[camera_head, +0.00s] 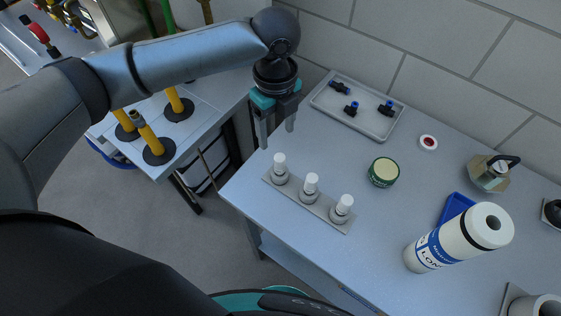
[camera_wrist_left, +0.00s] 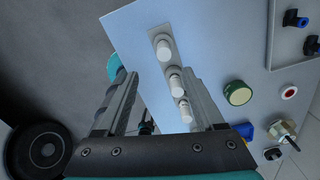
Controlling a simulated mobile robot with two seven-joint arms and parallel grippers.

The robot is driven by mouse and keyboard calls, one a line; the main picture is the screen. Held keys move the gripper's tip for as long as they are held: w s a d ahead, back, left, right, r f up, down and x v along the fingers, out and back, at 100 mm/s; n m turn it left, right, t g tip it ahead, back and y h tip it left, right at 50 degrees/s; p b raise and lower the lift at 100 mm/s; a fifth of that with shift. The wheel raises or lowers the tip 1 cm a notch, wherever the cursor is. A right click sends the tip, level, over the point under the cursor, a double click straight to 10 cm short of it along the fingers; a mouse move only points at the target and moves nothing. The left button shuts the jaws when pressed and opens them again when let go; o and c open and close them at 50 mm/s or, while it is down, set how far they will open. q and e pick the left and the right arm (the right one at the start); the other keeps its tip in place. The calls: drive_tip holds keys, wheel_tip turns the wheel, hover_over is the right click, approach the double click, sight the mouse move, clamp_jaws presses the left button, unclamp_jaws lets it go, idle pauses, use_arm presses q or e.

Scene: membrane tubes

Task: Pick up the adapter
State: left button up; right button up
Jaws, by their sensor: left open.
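Three small black fittings with blue rings, which look like the adapters, lie apart in a shallow grey tray (camera_head: 386,133) near the wall. They are a left fitting (camera_head: 340,87), a middle fitting (camera_head: 351,108) and a right fitting (camera_head: 386,108). In the left wrist view, two fittings show at the top right edge, one (camera_wrist_left: 295,18) above the other (camera_wrist_left: 312,45). My left gripper (camera_head: 277,136) points down, open and empty, left of the tray and above the table's left edge. Its spread fingers (camera_wrist_left: 158,75) also show in the wrist view.
A grey rack (camera_head: 324,216) with three white-capped tubes stands in front of the gripper. The table between rack and tray is clear.

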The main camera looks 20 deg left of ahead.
sight(279, 157)
use_arm(q)
wheel_tip(279, 157, down, 7)
drive_tip(key=shift+r, duration=0.15)
drive_tip(key=shift+w+d+f+b, duration=0.1)
drive_tip(key=shift+w+f+b, duration=0.1)
drive_tip(key=shift+f, duration=1.3)
drive_tip(key=shift+w+d+f+b, duration=0.1)
drive_tip(key=shift+f+b, duration=0.1)
drive_tip(key=shift+f, duration=1.25)
clamp_jaws()
